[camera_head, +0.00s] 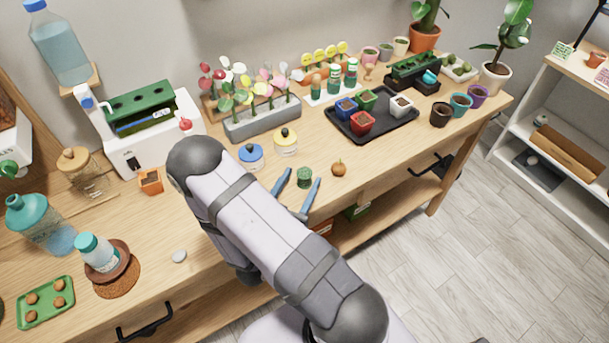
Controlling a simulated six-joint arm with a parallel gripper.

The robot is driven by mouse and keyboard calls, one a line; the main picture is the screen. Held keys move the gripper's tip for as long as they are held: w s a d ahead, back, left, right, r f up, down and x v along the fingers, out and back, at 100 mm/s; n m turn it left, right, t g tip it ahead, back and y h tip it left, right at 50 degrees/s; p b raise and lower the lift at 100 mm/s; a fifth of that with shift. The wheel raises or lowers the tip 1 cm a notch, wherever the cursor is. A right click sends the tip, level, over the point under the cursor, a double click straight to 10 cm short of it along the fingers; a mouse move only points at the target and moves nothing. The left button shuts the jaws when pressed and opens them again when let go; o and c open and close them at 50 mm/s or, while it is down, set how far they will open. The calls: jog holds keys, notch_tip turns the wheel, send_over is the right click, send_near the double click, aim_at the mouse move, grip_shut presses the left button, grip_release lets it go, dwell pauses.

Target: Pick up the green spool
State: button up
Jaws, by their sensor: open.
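The small green spool (304,173) stands on the wooden workbench, near its front edge at the middle of the picture. My gripper (302,178) is open, with one blue finger to the left of the spool and the other to its right. In this view the spool shows between the fingertips, with gaps on both sides. I cannot tell the fingers' exact height over the bench. My arm covers the bench behind and below the gripper.
A small orange-brown fruit (338,168) lies close to the right of the right finger. Yellow (286,141) and blue (251,156) lidded pots stand behind. A black tray (385,134) with several small pots is farther right. The bench's front edge is close.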

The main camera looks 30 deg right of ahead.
aim_at(305, 172)
jog(key=shift+p+x, duration=0.5)
jog(key=shift+x, duration=1.2)
jog(key=c, duration=1.2)
jog(key=shift+o, duration=0.2)
jog(key=shift+r, duration=0.1)
jog(key=shift+r+b, duration=0.3)
jog(key=shift+r, duration=4.55)
